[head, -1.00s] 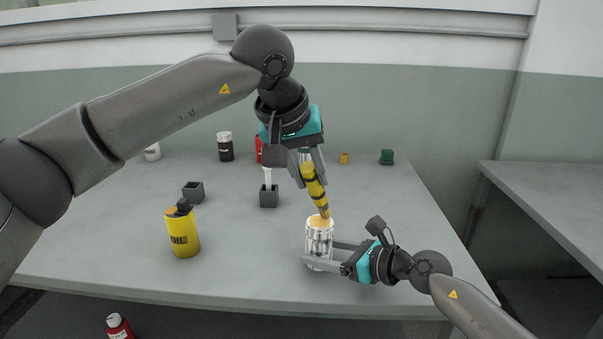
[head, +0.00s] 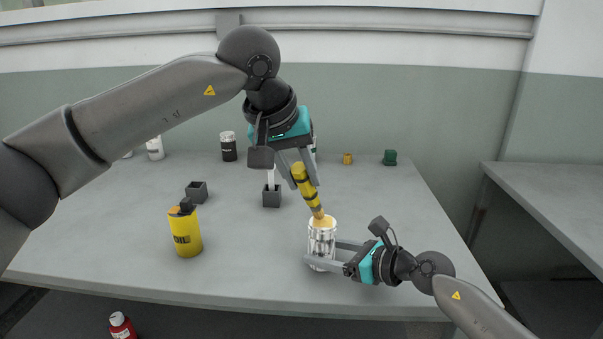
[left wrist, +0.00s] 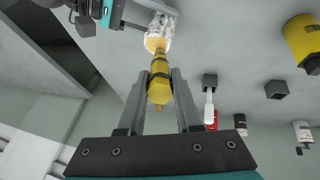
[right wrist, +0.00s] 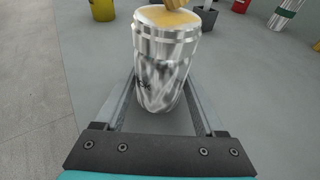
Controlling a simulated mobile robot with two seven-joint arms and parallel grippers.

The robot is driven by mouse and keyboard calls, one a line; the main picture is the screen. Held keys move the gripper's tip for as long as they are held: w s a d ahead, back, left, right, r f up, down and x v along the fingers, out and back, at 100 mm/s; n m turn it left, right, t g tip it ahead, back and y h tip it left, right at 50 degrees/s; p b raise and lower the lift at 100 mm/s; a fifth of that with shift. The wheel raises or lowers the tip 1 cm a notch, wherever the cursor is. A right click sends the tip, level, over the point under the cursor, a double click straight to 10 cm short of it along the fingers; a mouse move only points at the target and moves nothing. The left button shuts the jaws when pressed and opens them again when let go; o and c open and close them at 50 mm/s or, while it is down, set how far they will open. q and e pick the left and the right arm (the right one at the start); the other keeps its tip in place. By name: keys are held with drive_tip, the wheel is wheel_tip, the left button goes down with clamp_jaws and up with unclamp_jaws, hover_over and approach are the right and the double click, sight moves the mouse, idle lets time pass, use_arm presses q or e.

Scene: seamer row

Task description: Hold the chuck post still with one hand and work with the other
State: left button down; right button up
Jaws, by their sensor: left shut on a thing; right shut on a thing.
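The chuck post (head: 321,241) is a shiny silver cylinder with a tan top, standing upright near the table's front. My right gripper (head: 322,264) is shut around it from the right. The right wrist view shows the post (right wrist: 160,70) between both fingers. My left gripper (head: 303,180) is above the post, shut on a yellow tool with dark bands (head: 305,184). The tool leans, its top to the left, and its tan tip appears to meet the post's top. The left wrist view shows the tool (left wrist: 160,82) between the fingers, pointing at the post (left wrist: 159,30).
A yellow can (head: 186,232) stands left of the post. Two dark square holders (head: 196,192) (head: 271,198) sit behind, one with a white-handled item. Bottles (head: 228,147), a small yellow piece (head: 347,159) and a green piece (head: 389,158) line the back. The table's right side is clear.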

use_arm(q)
drive_tip(key=shift+s+d+f, duration=0.1)
drive_tip(key=shift+s+d, duration=0.25)
drive_tip(key=shift+d, duration=0.15)
drive_tip(key=shift+r, duration=3.6)
use_arm(e)
drive_tip(key=o, duration=1)
drive_tip(key=shift+c, duration=0.2)
